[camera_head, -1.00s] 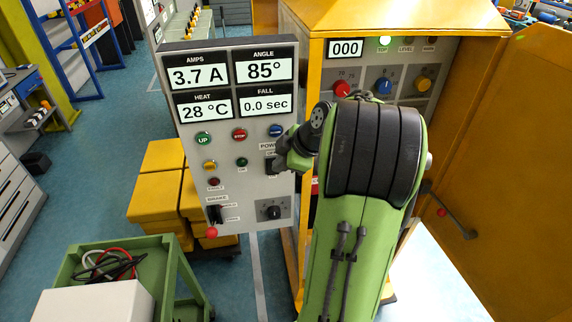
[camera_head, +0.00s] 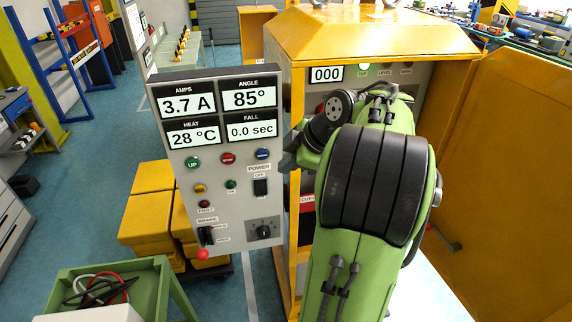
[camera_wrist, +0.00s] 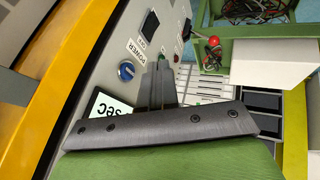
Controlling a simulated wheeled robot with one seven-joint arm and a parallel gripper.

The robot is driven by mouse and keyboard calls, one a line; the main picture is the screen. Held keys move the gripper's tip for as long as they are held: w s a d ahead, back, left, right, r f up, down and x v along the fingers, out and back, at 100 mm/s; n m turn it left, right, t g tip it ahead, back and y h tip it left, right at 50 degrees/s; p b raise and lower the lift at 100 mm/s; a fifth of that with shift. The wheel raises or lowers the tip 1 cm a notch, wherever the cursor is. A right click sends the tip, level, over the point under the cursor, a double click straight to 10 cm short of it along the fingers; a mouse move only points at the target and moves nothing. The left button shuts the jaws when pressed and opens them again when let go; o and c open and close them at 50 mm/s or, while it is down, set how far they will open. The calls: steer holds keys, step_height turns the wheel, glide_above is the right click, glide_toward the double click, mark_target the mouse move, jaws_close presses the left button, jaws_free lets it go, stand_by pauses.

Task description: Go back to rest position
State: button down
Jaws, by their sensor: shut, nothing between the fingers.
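My gripper (camera_wrist: 162,84) shows in the wrist view with its two dark fingers together and nothing between them. It is in front of the grey control panel, and I see no clear contact. In the head view my green arm with black bands covers much of the right middle, and only a dark part of the gripper end shows beside the panel's right edge. The control panel (camera_head: 225,215) reads 3.7 A, 85°, 28 °C and 0.0 sec. Its black POWER switch (camera_head: 260,187) is in clear view, and so is the BRAKE lever with a red knob (camera_head: 203,255).
A yellow cabinet (camera_head: 385,32) with its door (camera_head: 510,150) open stands behind and right of my arm. Yellow boxes (camera_head: 150,205) stand left of the panel. A green cart (camera_head: 150,285) with cables and a white box is at the lower left. Blue floor is free at left.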

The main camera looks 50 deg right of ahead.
stand_by(0.4)
steer(key=s+a+r+m+g, duration=0.15)
steer(key=a+m, duration=0.25)
steer(key=a, duration=1.6)
steer(key=s+a+f+m, duration=0.2)
steer(key=s, duration=0.4)
steer(key=s+a+f+m+h, duration=0.1)
steer(key=s+a+f+m, duration=0.1)
steer(key=s, duration=0.3)
steer(key=shift+s+a+f+m, duration=0.15)
steer(key=shift+s+a+m, duration=0.2)
steer(key=shift+a+m, duration=0.4)
